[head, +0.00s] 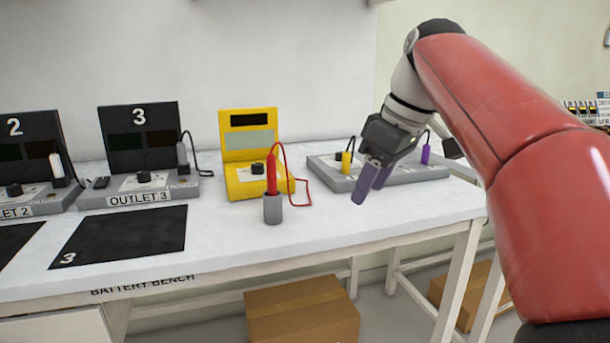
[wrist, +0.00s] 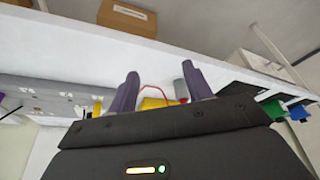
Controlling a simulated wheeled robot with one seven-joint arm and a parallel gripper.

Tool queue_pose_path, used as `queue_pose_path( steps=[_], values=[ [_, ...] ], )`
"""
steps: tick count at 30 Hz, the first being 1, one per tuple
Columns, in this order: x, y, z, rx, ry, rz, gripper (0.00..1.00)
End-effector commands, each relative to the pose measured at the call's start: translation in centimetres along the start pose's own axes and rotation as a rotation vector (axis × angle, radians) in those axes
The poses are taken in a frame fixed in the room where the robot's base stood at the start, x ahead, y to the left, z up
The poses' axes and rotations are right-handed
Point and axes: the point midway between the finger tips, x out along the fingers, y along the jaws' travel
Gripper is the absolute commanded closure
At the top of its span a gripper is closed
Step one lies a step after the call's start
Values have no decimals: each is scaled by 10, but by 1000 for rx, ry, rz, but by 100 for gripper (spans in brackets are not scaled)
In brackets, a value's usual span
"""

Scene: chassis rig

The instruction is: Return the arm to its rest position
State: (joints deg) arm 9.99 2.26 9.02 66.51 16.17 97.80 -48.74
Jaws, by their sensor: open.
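My gripper (head: 370,183) hangs over the right part of the white bench, in front of a grey box with plugs. Its two purple-grey fingers point down and to the left. In the wrist view my gripper (wrist: 160,88) shows its fingers spread apart with nothing held between them. My red arm comes in from the right side of the head view and bends at the top. I cannot tell the exact height of the fingertips above the bench.
The bench (head: 330,217) carries a yellow meter (head: 243,183), a red probe (head: 271,175) in a grey holder (head: 272,209), a grey plug box (head: 410,171) and the Outlet 3 unit (head: 138,190). A black mat (head: 125,232) lies left. Cardboard boxes (head: 302,312) stand below.

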Motion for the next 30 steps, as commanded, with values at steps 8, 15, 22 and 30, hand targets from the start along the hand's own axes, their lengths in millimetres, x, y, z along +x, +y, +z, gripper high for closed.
queue_pose_path(
  steps=[8,15,22,30],
  values=[
    [25,-29,38,212,-16,99,50],
    [78,-70,117,506,10,245,50],
    [140,-105,196,729,77,343,50],
    [174,-121,232,822,118,373,50]
  ],
)
